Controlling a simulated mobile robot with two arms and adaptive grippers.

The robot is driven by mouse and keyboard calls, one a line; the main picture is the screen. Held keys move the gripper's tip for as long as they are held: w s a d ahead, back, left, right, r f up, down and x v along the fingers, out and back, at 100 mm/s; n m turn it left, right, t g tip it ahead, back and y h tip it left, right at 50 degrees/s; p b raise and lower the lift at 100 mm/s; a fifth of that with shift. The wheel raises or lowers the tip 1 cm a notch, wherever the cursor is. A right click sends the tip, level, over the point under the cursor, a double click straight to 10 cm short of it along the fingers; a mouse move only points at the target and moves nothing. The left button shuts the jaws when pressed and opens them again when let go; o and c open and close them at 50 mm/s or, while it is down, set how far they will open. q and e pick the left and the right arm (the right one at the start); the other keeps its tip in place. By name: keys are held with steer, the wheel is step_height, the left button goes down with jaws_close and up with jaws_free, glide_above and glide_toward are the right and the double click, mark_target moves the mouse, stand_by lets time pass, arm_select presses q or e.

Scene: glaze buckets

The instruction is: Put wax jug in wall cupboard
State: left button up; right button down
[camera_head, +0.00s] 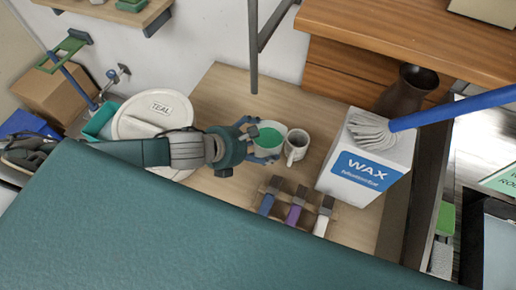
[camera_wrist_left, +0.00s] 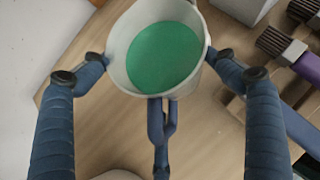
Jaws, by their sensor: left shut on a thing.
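A white, box-like container with a blue WAX label (camera_head: 362,172) stands on the right of the wooden table (camera_head: 225,90); it is the only thing marked wax. My left gripper (camera_head: 261,139) is shut on a pale cup of green liquid (camera_head: 269,135), left of the WAX container and apart from it. In the left wrist view the fingers of my left gripper (camera_wrist_left: 158,68) grip both sides of the cup (camera_wrist_left: 160,50), which looks upright. A wooden cabinet or shelf unit (camera_head: 385,62) is at the upper right; I cannot tell whether it is the wall cupboard. My right gripper is not in view.
A white mug (camera_head: 297,146) stands just right of the held cup. Several brushes (camera_head: 295,208) lie in front. A large white brush head (camera_head: 371,130) with a blue handle overlaps the WAX container. A dark vase (camera_head: 408,90) stands behind it.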

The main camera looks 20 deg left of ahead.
arm_select(q)
step_height(320, 180, up, 14)
stand_by(0.9)
